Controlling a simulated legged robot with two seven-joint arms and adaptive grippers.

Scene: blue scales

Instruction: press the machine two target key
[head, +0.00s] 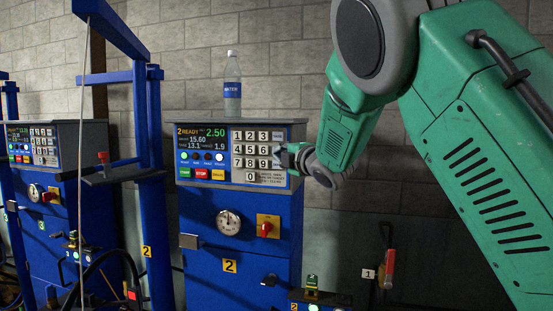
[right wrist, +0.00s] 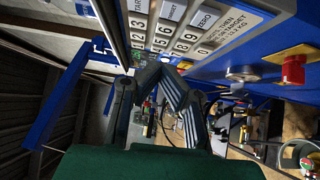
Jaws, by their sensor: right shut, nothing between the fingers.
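Machine two (head: 240,220) is the blue scale in the middle of the head view, with a yellow "2" label. Right of the display is the keypad (head: 250,149) with pale number keys. The right wrist view shows the target key (right wrist: 173,10) between the print and zero keys. My right gripper (head: 287,156) is shut and empty at the keypad's right edge, hiding part of it. In the right wrist view its fingertips (right wrist: 152,72) are close to the keys; I cannot tell whether they touch. My left gripper is out of view.
A water bottle (head: 232,90) stands on machine two. Below the keypad are a round dial (head: 228,222) and a red knob (head: 266,228). A similar blue machine (head: 50,210) stands at the left, past a blue post (head: 151,180). A red-handled lever (head: 388,268) is at the lower right.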

